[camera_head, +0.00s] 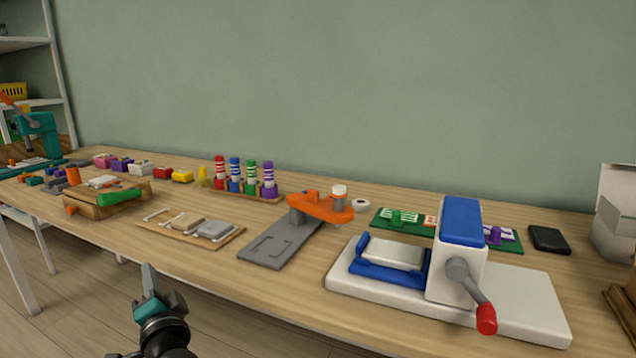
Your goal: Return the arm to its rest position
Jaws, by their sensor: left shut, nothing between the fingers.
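My left gripper (150,283) shows at the lower left of the head view, in front of the table's near edge and below the tabletop in the picture. Its fingers point up and are shut with nothing between them. It touches none of the things on the table. Part of my left arm shows dark below it. My right gripper is not in view.
A long wooden table (300,285) runs along the wall. It bears a white and blue crank machine (545,300), an orange-armed grey device (275,250), a wooden tray (160,233), a wooden box with a green handle (120,197) and colored spool stacks (235,175). Open floor (85,290) lies left of my gripper.

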